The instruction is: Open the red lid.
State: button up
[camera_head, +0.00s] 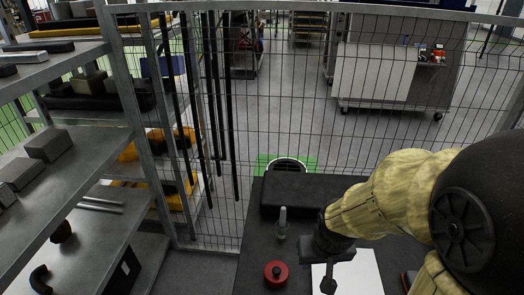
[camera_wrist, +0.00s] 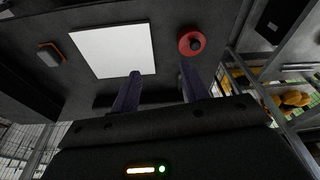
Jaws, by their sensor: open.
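The red lid (camera_head: 276,272) is round with a dark knob in its middle. It lies on the dark table (camera_head: 252,250) near the bottom of the head view, and it also shows at the upper right of the wrist view (camera_wrist: 191,41). What is under the lid is hidden. My gripper (camera_head: 328,284) is to the right of the lid in the head view, apart from it. In the wrist view my gripper (camera_wrist: 159,70) has its two fingers spread with nothing between them, and the lid is beyond the right fingertip.
A white sheet (camera_head: 352,274) lies right of the lid. A slim upright object (camera_head: 282,224) stands behind it, and a dark block (camera_head: 305,196) lies at the table's back. Metal shelves (camera_head: 75,150) stand left; a wire fence (camera_head: 330,120) rises behind. An orange-edged object (camera_wrist: 50,53) lies beside the sheet.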

jog(key=shift+w, duration=0.15)
jog(key=r+n+g, duration=0.2)
jog(key=n+g, duration=0.1)
jog(key=n, duration=2.2)
send_over(277, 269)
jog(key=shift+f+b, duration=0.2)
jog(key=shift+b, duration=0.1)
jog(key=shift+f, duration=0.15)
notch_tip(277, 269, down, 17)
jog(key=shift+f+p, duration=0.1)
jog(key=shift+p, duration=1.15)
jog(key=shift+c, duration=0.3)
grip_shut()
